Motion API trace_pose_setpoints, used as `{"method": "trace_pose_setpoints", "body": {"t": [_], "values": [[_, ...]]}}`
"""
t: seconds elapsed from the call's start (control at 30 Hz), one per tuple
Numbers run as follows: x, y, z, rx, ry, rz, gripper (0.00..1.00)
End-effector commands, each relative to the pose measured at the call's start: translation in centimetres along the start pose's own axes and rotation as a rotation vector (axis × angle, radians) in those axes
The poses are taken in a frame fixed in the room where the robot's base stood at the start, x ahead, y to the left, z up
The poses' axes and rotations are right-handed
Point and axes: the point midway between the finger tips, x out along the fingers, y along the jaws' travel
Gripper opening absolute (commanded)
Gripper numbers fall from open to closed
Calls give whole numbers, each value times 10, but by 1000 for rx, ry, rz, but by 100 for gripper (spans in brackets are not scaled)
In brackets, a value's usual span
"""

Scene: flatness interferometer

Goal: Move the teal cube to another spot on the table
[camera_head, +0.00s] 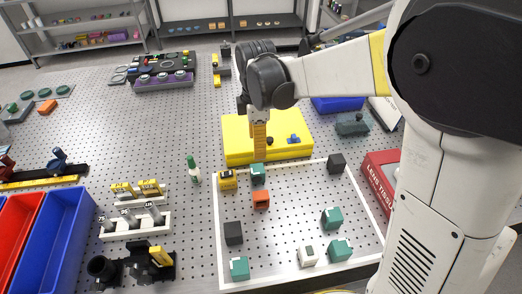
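Several teal cubes lie in the white-framed area of the perforated table. One teal cube (257,174) is near the far edge of the frame, one (331,219) is right of the middle, one (340,250) is at the near right, and one (239,268) is at the near left corner. My gripper (259,157) points down at the far teal cube, its tip just above or at the cube's top. I cannot tell whether they touch. The fingers appear edge-on, so their opening is hidden.
Inside the white frame (219,245) are an orange cube (261,201), black cubes (233,233) (336,163), a white cube (307,256) and a yellow block (227,180). A yellow plate (235,140) stands just behind. The frame's middle has free room. A green-capped bottle (193,170) stands left.

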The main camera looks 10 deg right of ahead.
Motion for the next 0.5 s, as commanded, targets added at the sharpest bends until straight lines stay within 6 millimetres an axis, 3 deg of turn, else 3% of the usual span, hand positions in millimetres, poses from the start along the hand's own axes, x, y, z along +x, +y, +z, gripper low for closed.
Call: {"method": "trace_pose_setpoints", "body": {"t": [0.27, 0.5], "values": [[-19, -11, 10, 102, 10, 39, 57], [-64, -61, 48, 547, 86, 202, 57]]}}
